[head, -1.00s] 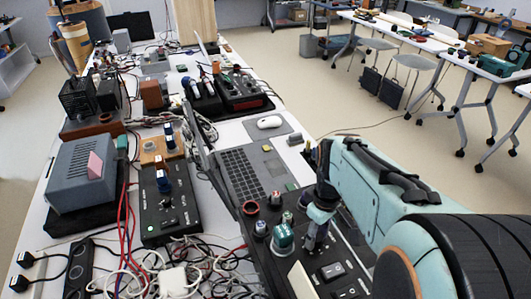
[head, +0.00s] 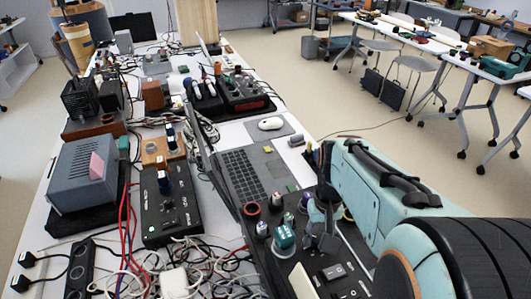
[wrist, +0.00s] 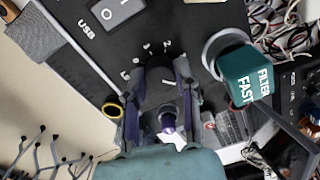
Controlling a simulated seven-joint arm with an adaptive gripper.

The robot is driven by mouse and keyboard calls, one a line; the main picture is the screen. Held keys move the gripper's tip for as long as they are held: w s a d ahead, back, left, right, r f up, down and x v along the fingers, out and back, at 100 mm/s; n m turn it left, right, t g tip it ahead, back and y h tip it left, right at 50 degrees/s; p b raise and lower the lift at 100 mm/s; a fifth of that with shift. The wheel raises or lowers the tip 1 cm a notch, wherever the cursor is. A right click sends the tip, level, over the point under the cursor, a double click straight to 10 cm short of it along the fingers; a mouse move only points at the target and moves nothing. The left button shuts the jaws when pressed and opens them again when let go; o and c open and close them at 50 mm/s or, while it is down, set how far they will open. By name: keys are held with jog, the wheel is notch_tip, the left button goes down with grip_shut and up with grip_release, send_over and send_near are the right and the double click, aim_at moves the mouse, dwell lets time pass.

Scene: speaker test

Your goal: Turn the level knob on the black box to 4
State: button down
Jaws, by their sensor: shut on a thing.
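The black box (head: 272,258) stands at the front of the table with a sloping panel. My gripper (head: 322,232) reaches down onto that panel from the right. In the wrist view its two fingers (wrist: 160,78) are on either side of a dark knob (wrist: 160,88), shut on it. Several white numerals ring the knob. The fingers and the dark colour hide its pointer, so I cannot read its setting. A teal knob (head: 284,236) marked FILTER FAST sits beside it; it also shows in the wrist view (wrist: 246,76).
A rocker switch (head: 332,271) is on the same panel, near the gripper. A purple-topped part (head: 303,201) and a red ring (head: 251,208) stand behind it. An open laptop (head: 240,172) lies behind the box. Tangled cables (head: 190,262) cover the table at left.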

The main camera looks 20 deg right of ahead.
aim_at(318, 238)
dwell(0.3)
jog(key=c, duration=0.8)
grip_release()
notch_tip(318, 238, up, 12)
jog(key=shift+f, duration=0.1)
